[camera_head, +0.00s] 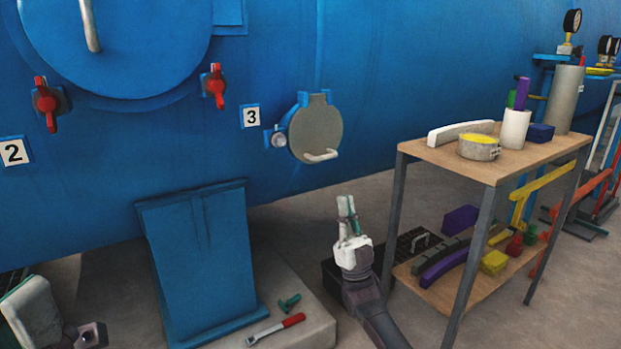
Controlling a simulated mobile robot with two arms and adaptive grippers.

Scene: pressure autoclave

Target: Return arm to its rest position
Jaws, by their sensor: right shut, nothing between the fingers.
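My right gripper (347,208) points up in the lower middle of the head view, its fingers together and empty. It shows in front of the blue vessel's lower side and the floor, left of the wooden-topped cart. My right arm comes up to it from the bottom edge. At the bottom left corner, pale and dark links of my left arm show; the fingers of my left gripper are not visible.
The blue vessel (400,75) fills the back, with a round grey hatch (316,130) by label 3. The cart (445,152) at right bears several items. A dark case (340,288) lies behind my right arm. A red-handled tool (276,329) lies on the grey plinth.

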